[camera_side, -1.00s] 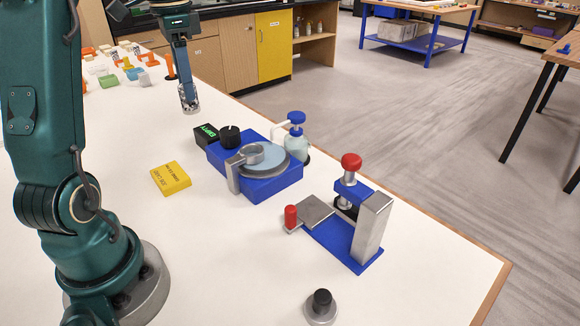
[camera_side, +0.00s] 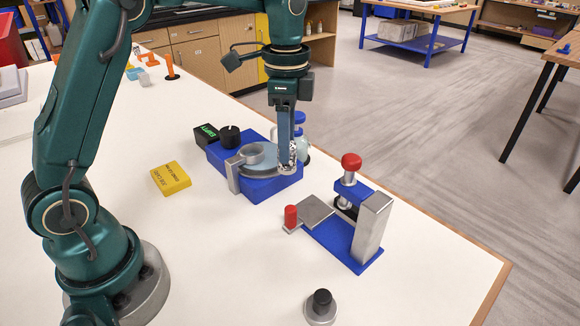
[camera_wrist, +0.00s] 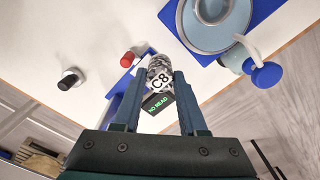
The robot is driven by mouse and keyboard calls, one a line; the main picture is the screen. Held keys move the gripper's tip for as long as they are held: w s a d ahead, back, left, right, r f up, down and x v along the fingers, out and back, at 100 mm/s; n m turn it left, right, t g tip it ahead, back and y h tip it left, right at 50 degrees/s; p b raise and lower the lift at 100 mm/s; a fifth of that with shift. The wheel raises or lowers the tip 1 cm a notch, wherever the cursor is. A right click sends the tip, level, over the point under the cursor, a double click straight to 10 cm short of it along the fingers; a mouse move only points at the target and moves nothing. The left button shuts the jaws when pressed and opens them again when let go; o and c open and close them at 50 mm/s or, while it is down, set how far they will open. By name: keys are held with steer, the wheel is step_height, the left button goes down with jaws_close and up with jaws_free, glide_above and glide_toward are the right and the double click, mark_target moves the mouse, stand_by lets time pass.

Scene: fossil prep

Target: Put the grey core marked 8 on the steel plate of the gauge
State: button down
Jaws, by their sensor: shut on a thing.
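The grey speckled core marked C8 (camera_wrist: 160,73) is between my fingers, its marked end facing the wrist camera. In the side view its speckled lower part (camera_side: 288,156) shows below my gripper (camera_side: 287,140), which is shut on it in front of the round disc of the blue machine. The gauge has a blue base (camera_side: 345,244), a bare steel plate (camera_side: 316,211) and a red-topped plunger (camera_side: 351,161); it stands nearer the camera and to the right of my gripper. In the wrist view, its display (camera_wrist: 157,103) reads NO READ, partly behind my fingers.
The blue machine (camera_side: 262,188) with its ring and disc stands beside the gauge. A pale bottle with a blue top (camera_side: 299,118) is close behind my gripper. A yellow block (camera_side: 170,178) lies left. A black-knobbed metal piece (camera_side: 321,306) stands in front. White table is clear between.

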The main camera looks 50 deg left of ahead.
steer(key=shift+w+d+f, duration=0.3)
steer(key=shift+d+f, duration=0.6)
steer(key=shift+f, duration=0.35)
steer(key=shift+w+d+f, duration=0.3)
steer(key=shift+d+f, duration=0.55)
steer(key=shift+f, duration=0.35)
steer(key=shift+w+d+f, duration=0.3)
steer(key=shift+d+f, duration=0.6)
steer(key=shift+f, duration=0.35)
steer(key=shift+f, duration=0.1)
steer(key=shift+c, duration=2.3)
jaws_free()
